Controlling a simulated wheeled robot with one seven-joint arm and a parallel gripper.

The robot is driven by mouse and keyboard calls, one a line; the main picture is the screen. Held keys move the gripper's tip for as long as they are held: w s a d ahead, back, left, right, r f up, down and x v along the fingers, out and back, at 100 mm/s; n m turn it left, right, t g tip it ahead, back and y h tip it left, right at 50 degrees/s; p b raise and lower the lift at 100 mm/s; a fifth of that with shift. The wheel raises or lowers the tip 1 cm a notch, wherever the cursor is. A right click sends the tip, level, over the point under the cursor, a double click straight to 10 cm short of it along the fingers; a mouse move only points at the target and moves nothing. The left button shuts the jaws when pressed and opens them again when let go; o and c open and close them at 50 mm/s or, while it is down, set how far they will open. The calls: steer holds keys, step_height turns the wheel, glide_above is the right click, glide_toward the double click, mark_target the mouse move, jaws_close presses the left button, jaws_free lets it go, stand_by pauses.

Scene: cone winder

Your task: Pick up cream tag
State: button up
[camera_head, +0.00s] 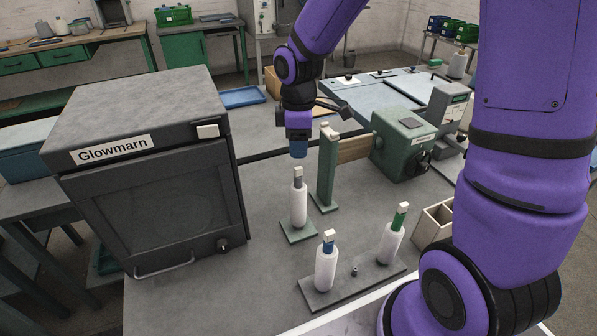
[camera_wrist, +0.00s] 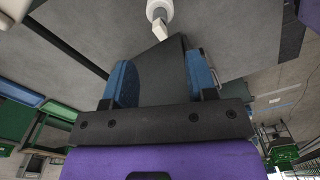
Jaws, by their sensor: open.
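Three white bobbins carry small upright tags with pale, cream-looking tops: one with a grey lower part (camera_head: 298,178), one with blue (camera_head: 328,243) and one with green (camera_head: 401,214). I cannot tell for sure which is the cream tag. My gripper (camera_head: 299,150) is just above the grey-marked tag, pointing down at it and apart from it. In the wrist view, my gripper (camera_wrist: 160,82) is open, with blue fingers on both sides and nothing between them. The bobbin (camera_wrist: 160,5) shows at the top edge with its pale tag top (camera_wrist: 156,12), beyond the fingers.
A green post (camera_head: 328,165) stands close right of the grey-marked bobbin. A large dark box marked Glowmarn (camera_head: 150,175) stands left. A green machine (camera_head: 402,143) is behind right. The other two bobbins share a grey base plate (camera_head: 350,285). An open box (camera_head: 434,224) stands at right.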

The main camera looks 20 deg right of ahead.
mark_target(298, 168)
steer(key=m, duration=0.3)
steer(key=r+m, duration=0.1)
steer(key=m, duration=0.2)
steer(key=shift+a+r, duration=0.1)
steer(key=shift+r, duration=0.1)
step_height(298, 168, down, 9)
steer(key=m, duration=0.7)
steer(key=shift+m, duration=0.3)
steer(key=shift+c, duration=0.2)
steer(key=c, duration=0.7)
